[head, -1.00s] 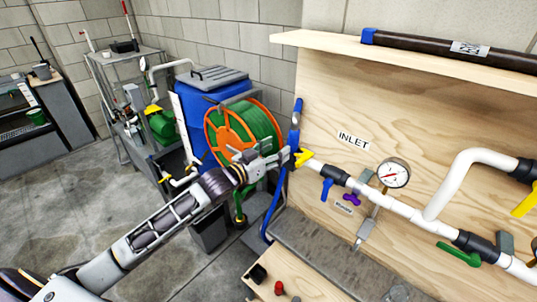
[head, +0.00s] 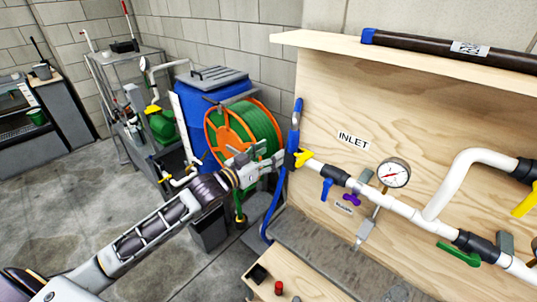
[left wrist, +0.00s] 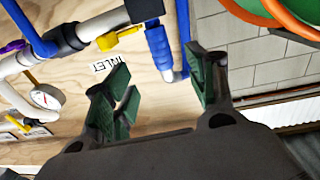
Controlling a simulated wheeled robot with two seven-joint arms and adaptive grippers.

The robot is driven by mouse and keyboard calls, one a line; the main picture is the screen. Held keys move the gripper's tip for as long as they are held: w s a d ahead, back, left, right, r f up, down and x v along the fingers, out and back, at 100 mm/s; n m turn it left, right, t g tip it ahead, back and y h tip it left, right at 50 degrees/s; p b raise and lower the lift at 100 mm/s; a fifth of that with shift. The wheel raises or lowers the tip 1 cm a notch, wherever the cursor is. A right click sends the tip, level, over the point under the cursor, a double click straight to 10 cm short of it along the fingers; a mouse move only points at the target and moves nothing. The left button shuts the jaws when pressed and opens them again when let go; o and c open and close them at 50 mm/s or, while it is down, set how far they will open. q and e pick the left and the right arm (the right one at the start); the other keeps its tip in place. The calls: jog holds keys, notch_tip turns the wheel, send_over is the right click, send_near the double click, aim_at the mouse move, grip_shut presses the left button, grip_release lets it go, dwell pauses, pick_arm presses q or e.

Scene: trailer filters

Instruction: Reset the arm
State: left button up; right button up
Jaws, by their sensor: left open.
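My left arm comes in from the lower left in the head view. Its left gripper (head: 276,160) is open and empty, close to the inlet end of the white pipe (head: 400,208). A yellow valve handle (head: 304,157) and a blue hose (head: 294,135) are just beyond the fingertips in the head view. In the left wrist view the green-padded fingers of the gripper (left wrist: 163,88) stand wide apart with nothing between them. The yellow handle (left wrist: 121,38) and blue hose (left wrist: 159,47) show beyond them, apart from the pads. My right gripper is not in view.
A plywood board (head: 450,130) with an INLET label carries the pipe, a pressure gauge (head: 393,173) and more valves. A green hose reel (head: 235,130) and blue barrel (head: 186,110) stand behind my gripper. Open floor (head: 60,200) lies at the left.

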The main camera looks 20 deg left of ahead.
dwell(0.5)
